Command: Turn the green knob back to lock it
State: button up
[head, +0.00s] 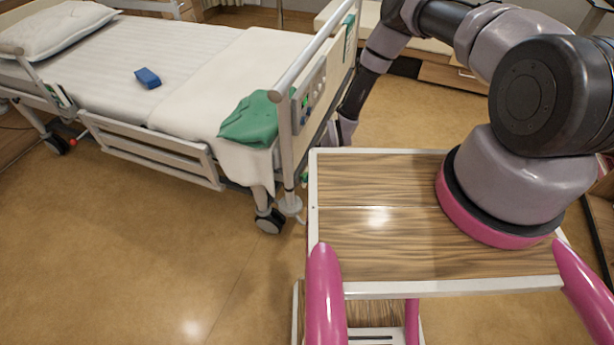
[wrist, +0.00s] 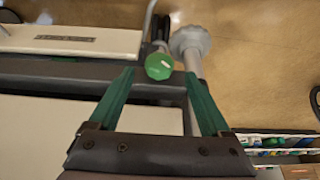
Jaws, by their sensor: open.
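The green knob (wrist: 159,66) is a round disc with a short pale mark, in the upper middle of the wrist view. A small bit of green (head: 305,177) shows in the head view by the bed's end, left of the trolley corner; it may be the same knob. My gripper (wrist: 160,73) is open, with one green finger on each side of the knob in the picture and clear gaps between. I cannot tell how far the fingertips are from it in depth. In the head view my gripper (head: 336,135) hangs low beside the bed's end panel, its fingers partly hidden.
The bed (head: 200,60) has a blue block (head: 148,78) and a green cloth (head: 250,119) on it. The wood-topped surface (head: 375,230) is bare in front of my arm. A grey rounded post (wrist: 190,42) stands just right of the knob. Open floor lies front left.

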aim_at(304, 177)
jog(key=shift+x, duration=2.2)
grip_shut()
jog(key=shift+w, duration=0.1)
jog(key=g, duration=0.1)
jog(key=g+y, duration=0.1)
jog(key=g, duration=0.1)
jog(key=shift+w+d+m, duration=0.1)
jog(key=shift+w+m, duration=0.15)
jog(key=shift+m, duration=0.15)
jog(key=shift+w+f+m+g+y, duration=0.1)
jog(key=shift+m+g+y, duration=0.15)
jog(key=shift+g+y, duration=0.6)
jog(key=shift+w+f+m+g+y, duration=0.1)
jog(key=shift+m+g+y, duration=0.15)
jog(key=shift+g, duration=1.2)
